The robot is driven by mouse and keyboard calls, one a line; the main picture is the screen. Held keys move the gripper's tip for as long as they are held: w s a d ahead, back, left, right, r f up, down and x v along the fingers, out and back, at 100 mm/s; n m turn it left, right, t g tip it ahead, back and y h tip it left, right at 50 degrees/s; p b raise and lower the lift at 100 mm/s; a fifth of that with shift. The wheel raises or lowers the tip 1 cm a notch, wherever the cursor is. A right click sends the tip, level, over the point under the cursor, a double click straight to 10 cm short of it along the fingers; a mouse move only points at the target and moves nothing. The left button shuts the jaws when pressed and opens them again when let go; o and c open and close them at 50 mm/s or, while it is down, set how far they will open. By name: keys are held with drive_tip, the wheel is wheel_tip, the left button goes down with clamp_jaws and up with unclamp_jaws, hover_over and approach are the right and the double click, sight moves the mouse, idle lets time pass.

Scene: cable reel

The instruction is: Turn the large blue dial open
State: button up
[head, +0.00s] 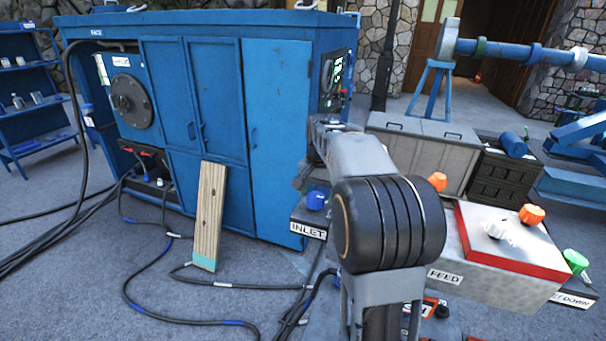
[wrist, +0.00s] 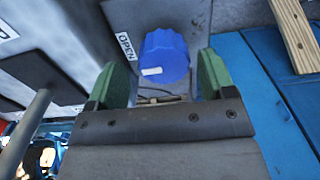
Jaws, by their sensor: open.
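The large blue dial (wrist: 165,58) shows in the wrist view, with a white mark on its lower left side. An OPEN label (wrist: 126,46) is on the grey surface to its left. My gripper (wrist: 164,75) has two green fingertips apart, one on each side of the dial's lower part. I cannot tell whether either fingertip touches it. In the head view the blue dial (head: 318,197) sits on top of a dark box labelled INLET (head: 308,230), left of my arm. My gripper is mostly hidden behind my arm there.
A big blue cabinet (head: 222,120) stands behind, with a wooden plank (head: 208,215) leaning on it. Black cables (head: 150,285) lie across the floor.

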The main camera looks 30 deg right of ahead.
sight(319, 198)
wheel_tip(319, 198, up, 13)
drive_tip(key=shift+s, duration=0.35)
drive_tip(key=shift+f, duration=0.15)
idle(0.3)
